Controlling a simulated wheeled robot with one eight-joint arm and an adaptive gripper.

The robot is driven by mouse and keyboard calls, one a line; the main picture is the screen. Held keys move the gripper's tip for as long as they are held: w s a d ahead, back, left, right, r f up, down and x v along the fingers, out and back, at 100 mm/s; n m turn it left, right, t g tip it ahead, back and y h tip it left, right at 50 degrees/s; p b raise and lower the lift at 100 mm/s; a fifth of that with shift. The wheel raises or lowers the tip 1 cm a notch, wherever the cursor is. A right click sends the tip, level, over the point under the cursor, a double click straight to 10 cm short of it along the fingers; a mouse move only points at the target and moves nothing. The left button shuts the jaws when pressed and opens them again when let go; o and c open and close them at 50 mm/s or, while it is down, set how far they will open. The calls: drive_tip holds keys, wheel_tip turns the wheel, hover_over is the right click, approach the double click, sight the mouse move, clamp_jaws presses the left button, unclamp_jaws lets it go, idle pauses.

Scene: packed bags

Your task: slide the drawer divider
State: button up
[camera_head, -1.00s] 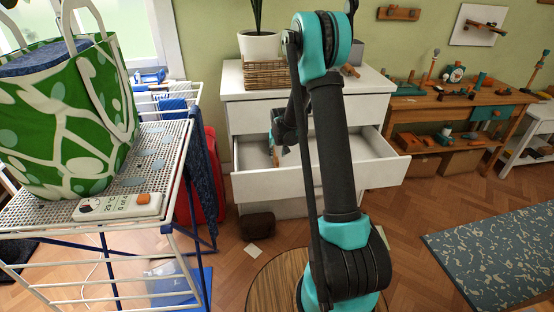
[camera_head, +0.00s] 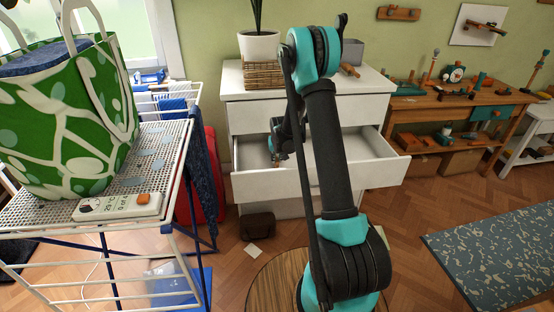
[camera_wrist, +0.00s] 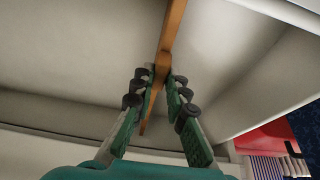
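The white drawer (camera_head: 375,171) stands pulled out from the white dresser. In the wrist view, a thin wooden divider (camera_wrist: 174,28) stands across the pale drawer floor (camera_wrist: 70,60). My gripper (camera_wrist: 160,72) reaches down into the drawer, its green fingers on either side of the divider. The fingertips are close together and appear to press on both faces of the divider. In the head view, my gripper (camera_head: 276,152) is in the left part of the drawer. My arm hides the drawer's middle, and only a small brown bit of the divider shows there.
A drying rack (camera_head: 160,195) with a green bag (camera_head: 70,120) stands to the left, beside a red suitcase (camera_head: 210,185). The drawer's right part is empty.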

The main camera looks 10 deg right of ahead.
clamp_jaws()
drive_tip(key=d, duration=2)
drive_tip(key=o, duration=0.6)
unclamp_jaws()
drive_tip(key=shift+o, duration=0.2)
